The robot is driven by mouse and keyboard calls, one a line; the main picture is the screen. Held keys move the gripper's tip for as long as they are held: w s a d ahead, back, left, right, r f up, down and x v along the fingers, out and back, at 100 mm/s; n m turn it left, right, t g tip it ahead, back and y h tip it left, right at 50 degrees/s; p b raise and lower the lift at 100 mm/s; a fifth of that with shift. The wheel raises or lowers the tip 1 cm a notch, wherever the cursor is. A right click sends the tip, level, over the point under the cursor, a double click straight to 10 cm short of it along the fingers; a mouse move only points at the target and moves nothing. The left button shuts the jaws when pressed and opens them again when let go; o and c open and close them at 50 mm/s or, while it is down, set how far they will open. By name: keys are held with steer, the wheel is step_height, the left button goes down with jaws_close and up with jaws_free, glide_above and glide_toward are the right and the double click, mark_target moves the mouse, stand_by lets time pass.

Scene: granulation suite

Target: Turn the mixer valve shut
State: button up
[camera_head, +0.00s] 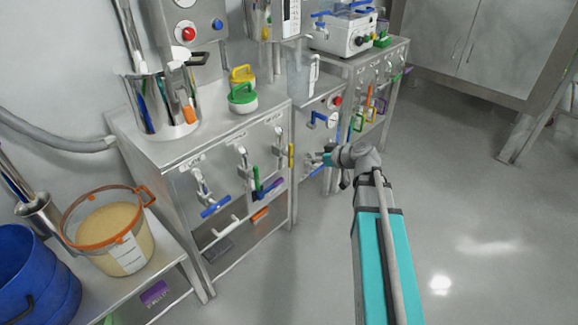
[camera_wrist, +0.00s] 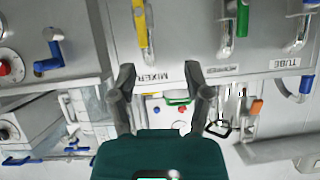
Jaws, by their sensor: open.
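The mixer valve has a yellow handle (camera_wrist: 139,20), seen in the wrist view beside the MIXER label on a steel panel. The handle stands close to upright there, and its upper end is cut off by the frame edge. In the head view the yellow handle (camera_head: 291,155) is at the right end of the near cabinet's front. My gripper (camera_head: 318,158) is open and empty, just right of the handle. In the wrist view my open gripper (camera_wrist: 160,72) has its fingertips apart around the label area, below the handle in the picture, not touching it.
A green handle (camera_wrist: 242,18) is beside the yellow one, and a blue handle (camera_wrist: 306,84) is by the TUBE label. Another blue-handled valve (camera_wrist: 49,62) is at the left. The cabinet top holds a steel container (camera_head: 163,108) and a green-lidded jar (camera_head: 242,98). The floor at right is clear.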

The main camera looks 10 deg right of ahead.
mark_target(291, 154)
steer(key=shift+w+d+f+t+b, duration=0.35)
steer(key=shift+d+f+b, duration=0.05)
steer(key=shift+d+b, duration=0.1)
steer(key=shift+w+d+f+t+b, duration=0.3)
steer(key=shift+d+f+t+b, duration=0.05)
steer(key=shift+d+b, duration=0.15)
steer(key=shift+w, duration=0.1)
steer(key=b+x, duration=0.5)
steer(key=x, duration=0.8)
steer(key=shift+w+a+f, duration=0.15)
steer(key=shift+a, duration=0.15)
jaws_close()
steer(key=shift+a, duration=0.2)
steer(key=shift+d, duration=0.1)
